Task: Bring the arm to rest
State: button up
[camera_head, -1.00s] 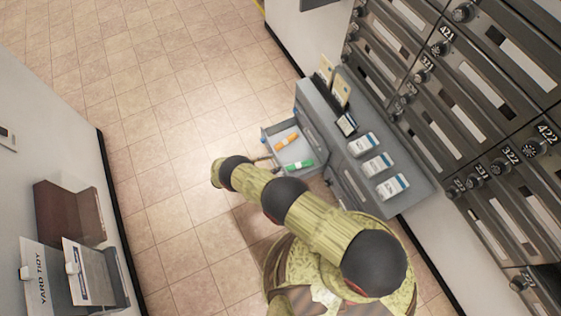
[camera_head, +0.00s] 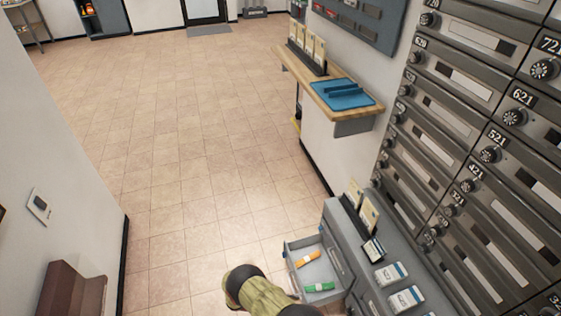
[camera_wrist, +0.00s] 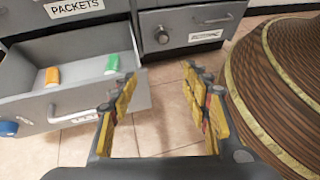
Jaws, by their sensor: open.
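My gripper (camera_wrist: 160,105) is open and empty in the wrist view, with floor tiles showing between its yellow-sided fingers. The left finger overlaps the front of an open grey drawer (camera_wrist: 75,112), but I cannot tell whether it touches. My arm (camera_head: 258,292) shows at the bottom of the head view, left of the drawer (camera_head: 290,262); the gripper itself is hidden there. An orange item (camera_head: 308,258) and a green item (camera_head: 319,287) lie inside the drawer.
The drawer belongs to a grey cabinet (camera_head: 352,250) with white boxes (camera_head: 391,272) on top. Numbered mailboxes (camera_head: 480,160) line the right wall. A wooden shelf (camera_head: 318,90) with a blue tray (camera_head: 345,92) stands beyond. The tiled floor (camera_head: 190,150) is clear to the left.

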notch_tip(320, 180, up, 44)
jog(key=a+m+g+y+p, duration=0.2)
jog(key=m+g+y+p, duration=0.15)
jog(key=m+y, duration=0.6)
jog(key=s+d+r+m+t+y+p, duration=0.1)
jog(key=s+d+r, duration=0.4)
jog(key=r, duration=0.7)
jog(key=s+d+r+m+t+y+p, duration=0.1)
jog(key=s+d+r+m+t, duration=0.3)
jog(key=r, duration=0.9)
jog(key=s+d+r+m+t+y+p, duration=0.1)
jog(key=s+d+r+m+t, duration=0.2)
jog(key=r, duration=1)
jog(key=s+d+m, duration=0.1)
jog(key=s+d, duration=0.2)
jog(key=shift+r, duration=0.2)
jog(key=shift+s+d+m+t, duration=0.1)
jog(key=shift+s+m+t, duration=0.05)
jog(key=shift+m+t, duration=0.1)
jog(key=shift+c, duration=0.8)
